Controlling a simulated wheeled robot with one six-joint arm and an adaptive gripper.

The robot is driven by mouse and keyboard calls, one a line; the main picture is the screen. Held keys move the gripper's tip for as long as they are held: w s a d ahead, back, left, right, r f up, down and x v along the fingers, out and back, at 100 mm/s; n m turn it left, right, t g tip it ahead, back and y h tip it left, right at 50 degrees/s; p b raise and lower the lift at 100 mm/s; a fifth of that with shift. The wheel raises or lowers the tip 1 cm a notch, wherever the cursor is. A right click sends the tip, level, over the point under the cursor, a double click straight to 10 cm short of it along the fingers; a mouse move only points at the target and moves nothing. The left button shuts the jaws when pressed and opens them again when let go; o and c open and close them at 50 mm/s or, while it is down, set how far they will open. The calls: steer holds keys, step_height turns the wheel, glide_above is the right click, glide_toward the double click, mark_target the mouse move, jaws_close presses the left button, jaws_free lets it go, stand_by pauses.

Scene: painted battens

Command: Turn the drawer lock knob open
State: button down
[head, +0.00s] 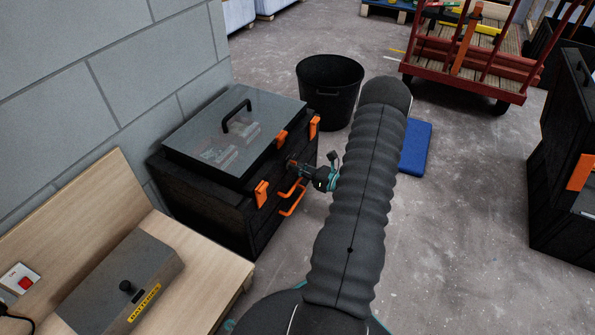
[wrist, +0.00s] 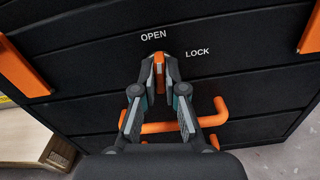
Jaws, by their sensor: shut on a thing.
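The orange lock knob (wrist: 158,72) sits on the black front of the tool chest (wrist: 85,65) in the wrist view, below the words OPEN (wrist: 153,36) and LOCK (wrist: 197,52). It stands nearly upright and points up towards OPEN. My gripper (wrist: 158,68) is shut on the knob, one finger on each side; the fingers hide part of the knob's base. An orange drawer handle (wrist: 215,115) lies just below, partly behind my fingers. In the head view my gripper (head: 299,169) is at the chest's front, and the knob there is hard to make out.
Orange latches (wrist: 20,68) flank the chest front. A wooden bench (head: 185,262) with a grey box (head: 125,280) stands left of the chest. A black bin (head: 329,90), a blue slab (head: 415,148) and a red cart (head: 465,60) stand beyond.

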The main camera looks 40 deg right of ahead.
steer(key=shift+f+n+b, duration=0.1)
steer(key=shift+n+b, duration=0.35)
steer(key=shift+n, duration=0.45)
steer(key=c, duration=1.2)
jaws_free()
steer(key=shift+c, duration=0.2)
steer(key=v, duration=1.2)
steer(key=shift+a, duration=0.1)
